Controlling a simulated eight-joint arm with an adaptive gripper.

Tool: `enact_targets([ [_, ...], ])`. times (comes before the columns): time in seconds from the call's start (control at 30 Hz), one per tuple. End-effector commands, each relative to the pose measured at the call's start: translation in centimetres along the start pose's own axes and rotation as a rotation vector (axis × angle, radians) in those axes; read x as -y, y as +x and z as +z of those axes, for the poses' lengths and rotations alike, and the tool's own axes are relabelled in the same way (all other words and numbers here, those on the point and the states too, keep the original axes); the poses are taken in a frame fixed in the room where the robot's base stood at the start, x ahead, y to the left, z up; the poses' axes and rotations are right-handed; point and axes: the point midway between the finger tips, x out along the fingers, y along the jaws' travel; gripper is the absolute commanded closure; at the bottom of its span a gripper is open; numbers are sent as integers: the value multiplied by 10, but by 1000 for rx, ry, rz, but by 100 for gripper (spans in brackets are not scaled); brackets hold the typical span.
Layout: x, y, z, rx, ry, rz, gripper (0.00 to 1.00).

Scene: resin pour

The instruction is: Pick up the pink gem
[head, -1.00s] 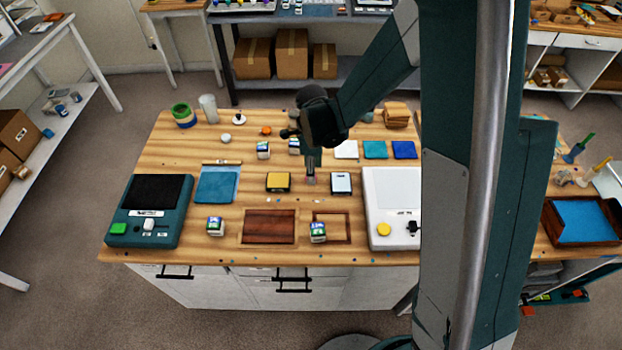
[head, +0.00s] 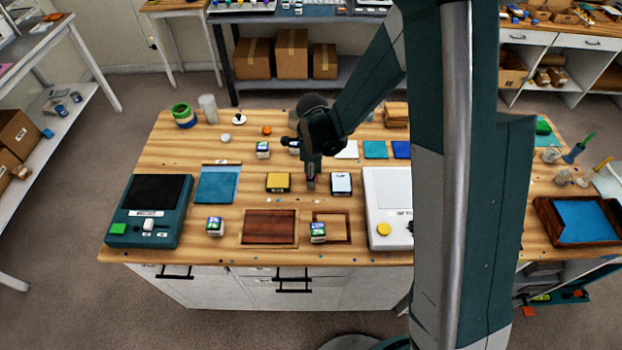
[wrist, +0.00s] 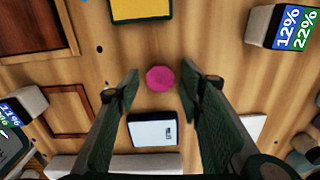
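The pink gem (wrist: 160,78) lies on the wooden tabletop in the wrist view. It is a small round magenta piece between the yellow pad and the white-topped pad. My gripper (wrist: 158,82) is open, with one finger on each side of the gem and a gap to both. In the head view my gripper (head: 311,184) points down at the table between the two pads, and it hides the gem there.
A yellow pad (head: 278,182) and a white-topped pad (head: 341,183) lie close on either side of my gripper. A brown wooden panel (head: 270,226), an empty wooden frame (head: 338,231) and a labelled block (head: 318,232) are nearer the front edge.

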Motion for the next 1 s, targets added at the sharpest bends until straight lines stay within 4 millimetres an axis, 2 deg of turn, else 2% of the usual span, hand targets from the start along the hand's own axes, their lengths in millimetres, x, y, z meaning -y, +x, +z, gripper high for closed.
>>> enact_targets([
  [0.03,0,0,0,0,0,0,70],
  [0.17,0,0,0,0,0,0,86],
  [0.67,0,-4,0,0,0,0,86],
  [1.0,0,-32,0,0,0,0,86],
])
